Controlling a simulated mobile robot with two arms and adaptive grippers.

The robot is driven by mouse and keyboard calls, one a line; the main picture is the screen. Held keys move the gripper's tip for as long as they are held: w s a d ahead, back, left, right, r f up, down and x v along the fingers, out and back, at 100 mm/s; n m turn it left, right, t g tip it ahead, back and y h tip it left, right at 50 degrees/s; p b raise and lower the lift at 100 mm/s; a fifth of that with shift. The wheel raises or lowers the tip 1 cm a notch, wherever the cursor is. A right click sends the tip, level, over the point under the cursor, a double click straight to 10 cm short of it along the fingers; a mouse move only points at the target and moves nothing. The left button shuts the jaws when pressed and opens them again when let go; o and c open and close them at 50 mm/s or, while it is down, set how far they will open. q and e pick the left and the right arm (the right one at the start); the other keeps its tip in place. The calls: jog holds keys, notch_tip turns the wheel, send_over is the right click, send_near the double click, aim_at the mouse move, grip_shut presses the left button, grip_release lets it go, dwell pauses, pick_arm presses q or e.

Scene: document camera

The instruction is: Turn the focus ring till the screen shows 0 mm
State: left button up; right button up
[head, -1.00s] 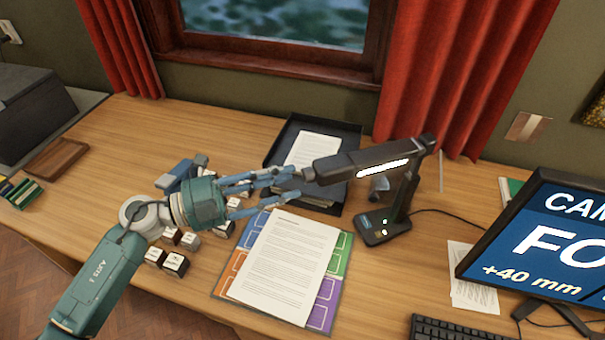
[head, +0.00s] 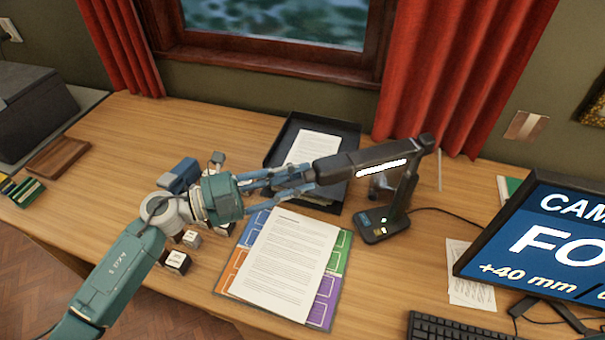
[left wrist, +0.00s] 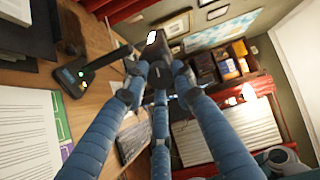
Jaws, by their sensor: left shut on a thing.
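The document camera (head: 372,160) stands on the desk, its dark arm reaching left over the papers with a lit strip along its side. The blue fingers of my left gripper (head: 308,182) are closed around the left end of its head, where the focus ring sits; the fingers hide most of the ring. The left wrist view shows the fingers (left wrist: 160,75) meeting at the dark camera head (left wrist: 152,48). The screen (head: 550,240) at the right reads "+40 mm", with its right part cut off. My right gripper is out of view.
A printed sheet (head: 285,255) on a coloured folder lies below the head. A black paper tray (head: 345,135) stands behind. Several small dark and white blocks (head: 177,262) lie under my left arm. A keyboard (head: 455,328) is at the front right.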

pick_arm(q)
jog(key=shift+r+n+p, duration=0.35)
jog(key=shift+n+p, duration=0.25)
jog(key=shift+p, duration=0.15)
jog(key=shift+n+p, duration=0.4)
jog(key=shift+f, duration=0.4)
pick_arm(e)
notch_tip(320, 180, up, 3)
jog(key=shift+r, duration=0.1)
